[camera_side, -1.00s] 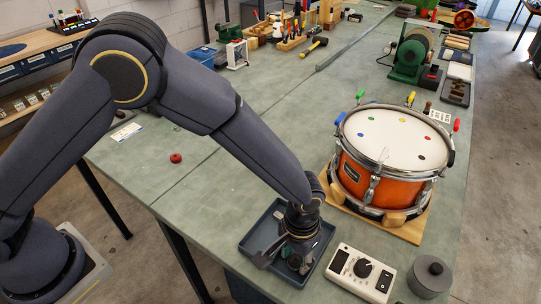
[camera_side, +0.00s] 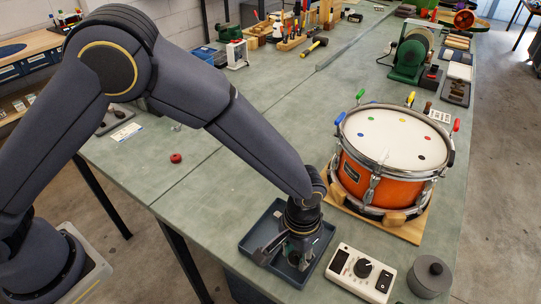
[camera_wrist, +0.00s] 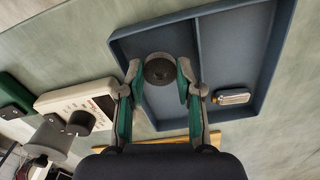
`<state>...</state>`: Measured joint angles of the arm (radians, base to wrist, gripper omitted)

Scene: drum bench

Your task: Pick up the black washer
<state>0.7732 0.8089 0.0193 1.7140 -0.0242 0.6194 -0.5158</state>
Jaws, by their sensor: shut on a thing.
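My gripper (camera_side: 296,258) is low over the blue-grey tray (camera_side: 252,240) in the side view. Its green-padded fingers are shut on the washer from both sides, and the fingertips also show in the wrist view (camera_wrist: 158,74). In the side view the fingers largely hide the washer. How far it is off the tray floor I cannot tell.
The tray has a divider and a small metallic piece (camera_wrist: 231,96) in another compartment. An orange drum (camera_side: 380,185) stands behind.

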